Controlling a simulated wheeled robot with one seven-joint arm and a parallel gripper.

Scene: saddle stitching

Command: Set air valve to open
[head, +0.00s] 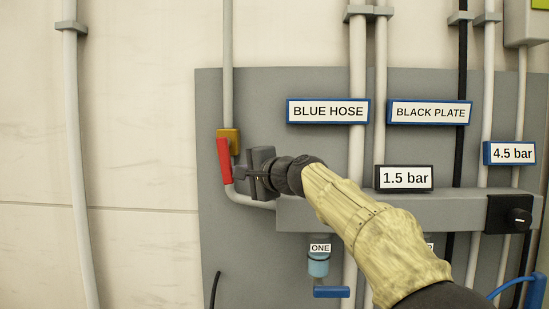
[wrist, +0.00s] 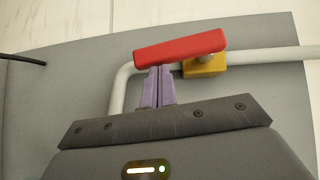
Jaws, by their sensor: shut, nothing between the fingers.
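The air valve has a red lever handle (head: 224,160) on a brass-yellow body (head: 231,140), set in a light grey pipe on the left of the grey panel. In the head view the handle stands nearly upright along the pipe, slightly tilted. In the wrist view the red handle (wrist: 180,47) runs nearly parallel to the pipe, and the yellow body (wrist: 205,65) is at its right end. My gripper (head: 237,174) is at the handle's lower part. In the wrist view its purple fingers (wrist: 158,80) are together, with tips at the handle's edge; contact is unclear.
A grey horizontal box (head: 330,215) with a black knob (head: 510,218) is to the right, partly behind my arm. Labels, including "BLUE HOSE" (head: 328,111) and "1.5 bar" (head: 404,177), sit above it. Vertical pipes cross the panel. The wall at left is mostly clear.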

